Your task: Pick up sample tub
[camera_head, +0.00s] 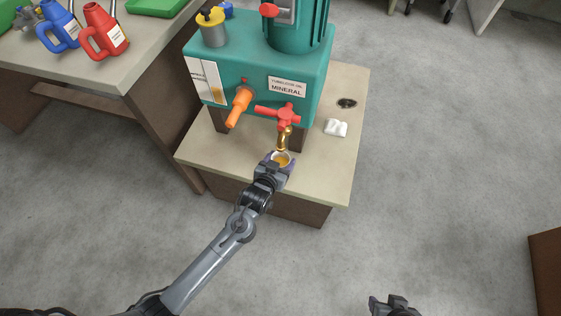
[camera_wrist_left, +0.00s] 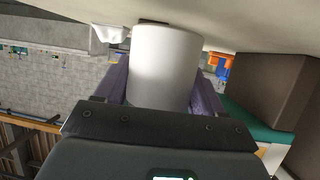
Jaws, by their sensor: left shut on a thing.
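The sample tub (camera_head: 282,158) is a small white round cup with amber liquid inside. It is right under the brass spout (camera_head: 283,138) of the teal oil dispenser, at the front of the low bench. My left gripper (camera_head: 277,164) is shut on it, one finger on each side. In the left wrist view the tub's plain white wall (camera_wrist_left: 163,65) fills the space between the dark purple fingers. I cannot tell whether its base touches the bench. My right gripper (camera_head: 389,304) is at the bottom edge, away from the bench; its jaws are unclear.
The teal dispenser (camera_head: 240,72) labelled mineral stands behind the tub, with a red tap handle (camera_head: 278,114) and an orange tap (camera_head: 239,104). A white crumpled item (camera_head: 336,128) lies on the bench (camera_head: 325,170). Red (camera_head: 103,36) and blue (camera_head: 56,28) jugs stand on the left table.

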